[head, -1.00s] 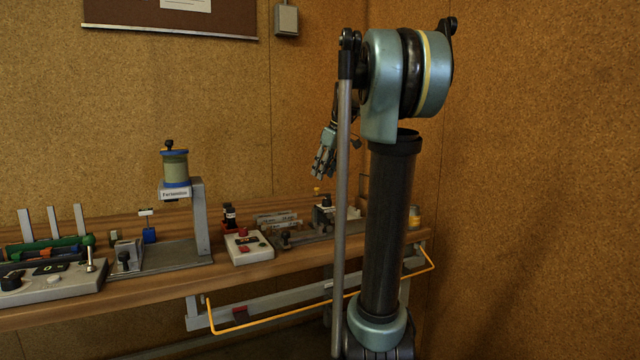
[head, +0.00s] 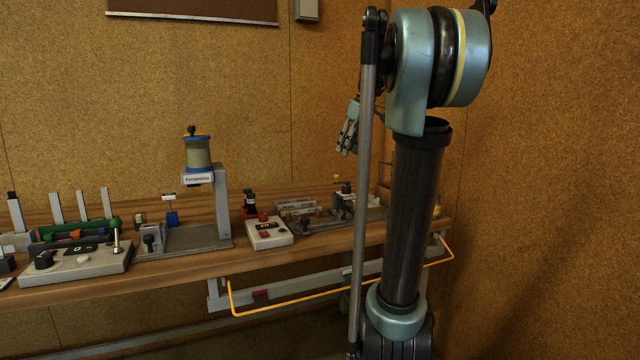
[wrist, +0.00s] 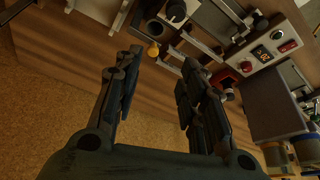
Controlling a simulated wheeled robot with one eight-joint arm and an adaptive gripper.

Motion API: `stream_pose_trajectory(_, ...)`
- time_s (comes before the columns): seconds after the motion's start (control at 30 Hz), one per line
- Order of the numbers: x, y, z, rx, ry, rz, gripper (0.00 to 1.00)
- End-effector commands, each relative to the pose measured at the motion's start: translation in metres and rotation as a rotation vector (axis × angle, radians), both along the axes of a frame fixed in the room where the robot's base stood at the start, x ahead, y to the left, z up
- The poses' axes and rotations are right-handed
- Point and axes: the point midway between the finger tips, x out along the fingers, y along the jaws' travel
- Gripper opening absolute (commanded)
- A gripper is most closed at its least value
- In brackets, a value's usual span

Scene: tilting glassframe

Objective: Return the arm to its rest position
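My arm stands at the right of the head view, a large pale-blue and black upright structure that hides part of the bench behind it. My gripper (head: 349,128) shows partly behind the arm, in the air above the bench, fingers pointing down. In the wrist view my gripper (wrist: 155,85) has its fingers apart with nothing between them. The wooden bench (head: 190,268) is beyond the fingertips in the wrist view, and the gripper touches nothing that I can see.
On the bench stand a spool holder (head: 198,160), a white control box (head: 270,232) and a grey control panel (head: 75,268). A yellow rail (head: 290,302) runs along the bench front. Cork-coloured walls (head: 545,150) close the corner at the right.

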Motion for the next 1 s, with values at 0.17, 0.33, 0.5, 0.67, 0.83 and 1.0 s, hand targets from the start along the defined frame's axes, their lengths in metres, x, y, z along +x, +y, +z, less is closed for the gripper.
stream_pose_trajectory(0.17, -0.053, 0.008, -0.043, -0.009, 0.039, -0.087, 0.38)
stream_pose_trajectory(0.33, -0.107, 0.012, -0.091, -0.019, 0.077, -0.189, 0.38)
stream_pose_trajectory(0.5, -0.16, 0.014, -0.145, -0.032, 0.108, -0.293, 0.38)
stream_pose_trajectory(0.67, -0.209, 0.014, -0.199, -0.044, 0.131, -0.39, 0.38)
stream_pose_trajectory(0.83, -0.259, 0.011, -0.261, -0.057, 0.151, -0.496, 0.38)
stream_pose_trajectory(1.0, -0.3, 0.007, -0.317, -0.071, 0.163, -0.59, 0.38)
